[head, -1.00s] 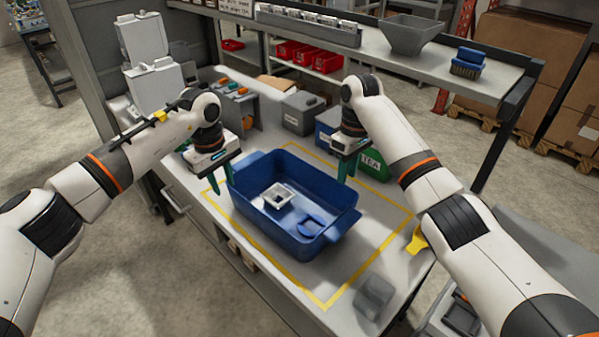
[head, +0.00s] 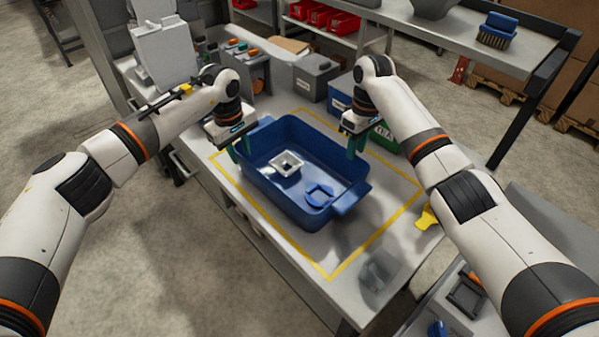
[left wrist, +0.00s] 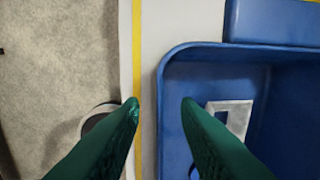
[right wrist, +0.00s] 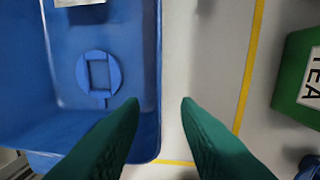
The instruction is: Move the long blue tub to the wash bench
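The long blue tub (head: 272,196) stands on the pale bench top inside a yellow taped outline. A white square frame (head: 287,165) and a blue round piece (head: 319,194) lie in it. My left gripper (head: 241,150) is open at the tub's left end. In the left wrist view one finger (left wrist: 160,103) is on each side of the tub's wall (left wrist: 172,100). My right gripper (head: 356,146) is open at the far right side. In the right wrist view its fingers (right wrist: 160,103) also straddle the wall (right wrist: 152,60). I cannot tell whether either touches the tub.
A green TEA box (head: 386,136), a blue bin (head: 340,97) and a grey bin (head: 316,76) stand behind the tub. A yellow item (head: 427,215) lies at the bench's right edge. A raised shelf (head: 455,45) runs behind. The bench front is mostly clear.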

